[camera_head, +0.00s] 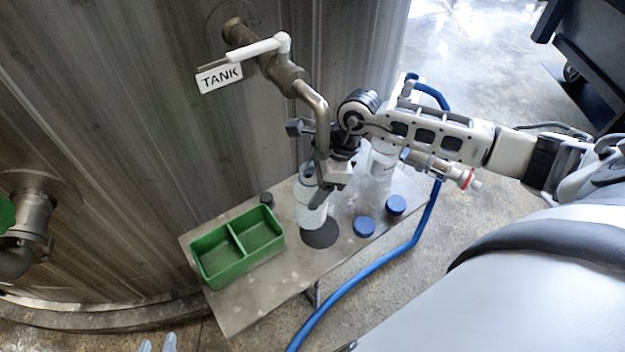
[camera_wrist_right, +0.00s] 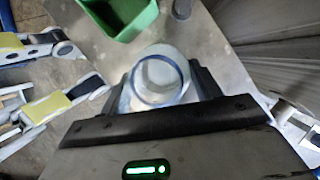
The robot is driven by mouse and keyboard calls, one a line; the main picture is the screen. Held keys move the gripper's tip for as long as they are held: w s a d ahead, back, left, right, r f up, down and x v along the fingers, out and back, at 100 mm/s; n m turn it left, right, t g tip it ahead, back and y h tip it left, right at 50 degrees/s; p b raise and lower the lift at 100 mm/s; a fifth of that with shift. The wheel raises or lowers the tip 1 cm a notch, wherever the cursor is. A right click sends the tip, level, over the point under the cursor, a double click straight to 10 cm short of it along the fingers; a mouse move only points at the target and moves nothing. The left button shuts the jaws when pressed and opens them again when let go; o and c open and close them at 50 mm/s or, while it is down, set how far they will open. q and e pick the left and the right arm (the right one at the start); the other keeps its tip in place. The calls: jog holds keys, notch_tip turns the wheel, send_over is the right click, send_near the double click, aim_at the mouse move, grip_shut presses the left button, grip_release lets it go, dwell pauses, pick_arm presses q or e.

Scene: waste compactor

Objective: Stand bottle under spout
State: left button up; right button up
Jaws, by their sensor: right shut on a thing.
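A clear bottle (camera_head: 308,216) with a blue ring near its mouth stands upright at the edge of a dark round mat (camera_head: 320,236) on the metal table. My right gripper (camera_head: 322,192) is shut on its upper part; the wrist view shows the bottle's round mouth (camera_wrist_right: 158,78) between the fingers. The bent spout (camera_head: 318,108) of the tank comes down in front of the gripper, close to the bottle's mouth. I cannot tell whether it is exactly over the opening, or whether the base touches the table. My left gripper (camera_head: 158,343) shows only its separated fingertips at the bottom edge, empty.
A green two-compartment tray (camera_head: 206,242) stands left of the bottle. A small dark cap (camera_head: 267,199) lies behind it. Two blue caps (camera_head: 363,226) lie to the right. A second clear bottle (camera_head: 381,163) stands behind my right arm. A blue hose (camera_head: 383,262) runs past the table.

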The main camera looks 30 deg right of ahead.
jog(key=shift+a+f, duration=0.15)
jog(key=shift+f+b, duration=0.25)
jog(key=shift+b, duration=0.05)
jog(key=o, duration=1.2)
jog(key=shift+r, duration=0.1)
jog(key=shift+o, duration=0.2)
